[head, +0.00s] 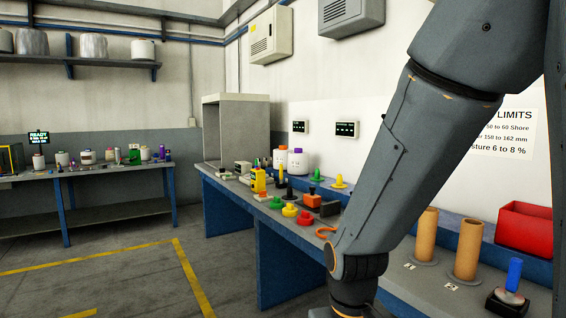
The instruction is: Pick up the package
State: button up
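I cannot make out anything that is clearly a package in the head view. My arm crosses the right half of the picture, from the top right down to the bottom edge. My gripper is out of view below the frame, so its fingers and anything in them are hidden. The arm also hides part of the blue workbench (392,288) and the wall behind it.
The workbench holds a yellow device (258,180), several coloured knobbed pieces, two brown tubes (468,249), a red bin (524,229) and a blue-handled tool (514,275). A second table (99,172) with bobbins stands far left. The floor (125,275) between is clear.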

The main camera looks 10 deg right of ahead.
aim_at(281, 154)
jog(key=u, duration=0.4)
jog(key=i, duration=0.65)
jog(key=u, duration=0.55)
jog(key=i, duration=0.95)
jog(key=z, duration=0.6)
jog(key=i, duration=0.85)
jog(key=z, duration=0.65)
